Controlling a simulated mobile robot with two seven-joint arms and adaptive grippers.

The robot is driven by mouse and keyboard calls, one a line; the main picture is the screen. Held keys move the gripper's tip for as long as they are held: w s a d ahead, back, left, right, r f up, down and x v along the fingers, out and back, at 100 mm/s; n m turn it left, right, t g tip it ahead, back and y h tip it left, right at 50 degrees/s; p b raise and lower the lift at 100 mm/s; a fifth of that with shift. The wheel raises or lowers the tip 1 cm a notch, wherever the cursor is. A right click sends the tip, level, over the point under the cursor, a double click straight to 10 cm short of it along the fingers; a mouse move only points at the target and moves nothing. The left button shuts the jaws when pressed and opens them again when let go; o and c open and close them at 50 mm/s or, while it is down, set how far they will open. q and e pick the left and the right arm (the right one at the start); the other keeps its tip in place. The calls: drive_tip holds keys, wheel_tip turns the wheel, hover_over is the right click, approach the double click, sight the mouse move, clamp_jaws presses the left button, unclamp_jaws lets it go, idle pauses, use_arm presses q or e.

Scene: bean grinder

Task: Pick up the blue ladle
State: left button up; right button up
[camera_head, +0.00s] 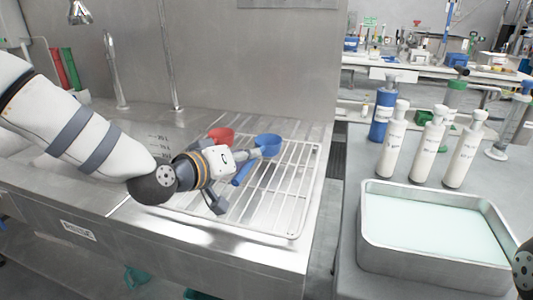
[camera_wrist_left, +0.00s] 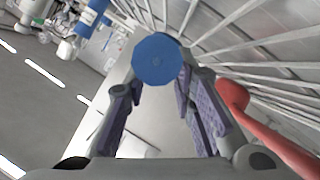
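The blue ladle (camera_head: 267,146) rests on the wire rack, its round cup toward the back and its handle slanting down-left toward my left gripper (camera_head: 231,180). In the left wrist view the blue ladle (camera_wrist_left: 158,62) shows as a round blue disc just beyond my spread fingers (camera_wrist_left: 163,100). My left gripper is open, with nothing seen clamped between its fingers; I cannot tell whether it touches the handle. My right gripper is not in view; only a dark part of my right arm shows at the right edge.
A red ladle (camera_head: 220,134) lies close beside, left of the blue one; its handle (camera_wrist_left: 285,148) runs near one finger. The wire rack (camera_head: 290,205) sits on a steel counter. Right, across a gap, stand several bottles (camera_head: 392,143) and a metal tray (camera_head: 374,240).

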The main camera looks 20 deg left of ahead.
use_arm(q)
drive_tip(key=x, duration=0.3)
drive_tip(key=shift+d+f, duration=0.15)
drive_tip(key=shift+f, duration=0.2)
drive_tip(key=shift+w+r, duration=0.1)
drive_tip(key=shift+w, duration=0.05)
drive_tip(key=shift+r, duration=0.1)
clamp_jaws()
